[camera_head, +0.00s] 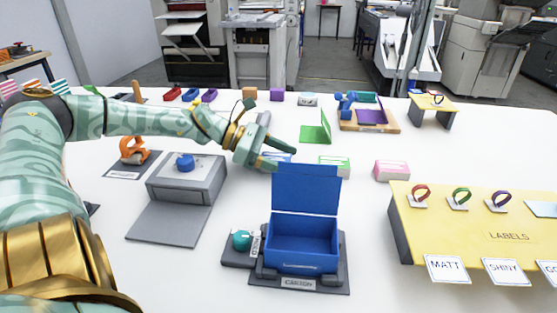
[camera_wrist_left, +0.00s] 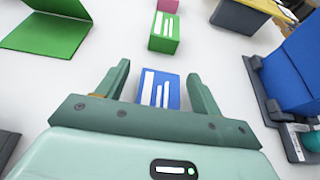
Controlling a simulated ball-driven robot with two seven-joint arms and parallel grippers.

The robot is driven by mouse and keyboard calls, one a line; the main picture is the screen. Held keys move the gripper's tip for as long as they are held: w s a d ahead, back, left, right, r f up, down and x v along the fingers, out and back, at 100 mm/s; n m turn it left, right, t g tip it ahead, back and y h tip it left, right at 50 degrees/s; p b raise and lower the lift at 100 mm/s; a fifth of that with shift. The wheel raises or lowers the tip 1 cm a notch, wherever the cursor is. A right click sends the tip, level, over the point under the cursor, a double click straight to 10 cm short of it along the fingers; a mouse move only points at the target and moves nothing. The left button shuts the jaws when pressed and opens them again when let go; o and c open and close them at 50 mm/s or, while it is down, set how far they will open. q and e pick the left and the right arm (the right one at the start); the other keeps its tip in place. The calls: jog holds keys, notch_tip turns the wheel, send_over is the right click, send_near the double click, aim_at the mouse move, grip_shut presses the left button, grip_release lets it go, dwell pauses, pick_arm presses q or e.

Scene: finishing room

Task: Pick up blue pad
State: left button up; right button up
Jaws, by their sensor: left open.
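The blue pad (camera_wrist_left: 168,88) has a white label on its top and lies flat on the white table. In the left wrist view it sits between the two fingers of my left gripper (camera_wrist_left: 158,72), with its near part hidden by the gripper's palm. In the head view my left gripper (camera_head: 283,158) is over the pad, which is mostly hidden behind the fingers. The gripper is open, and I cannot tell whether either finger touches the pad. My right gripper is not in view.
A green pad (camera_head: 335,165) and a pink pad (camera_head: 392,171) lie to the right. The open blue carton (camera_head: 301,249) stands in front, its raised lid close to the gripper. A grey box (camera_head: 186,183) is left, an open green folder (camera_head: 316,130) behind, a yellow label stand (camera_head: 459,222) right.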

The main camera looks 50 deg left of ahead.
pick_arm(q)
jog(key=c, duration=1.1)
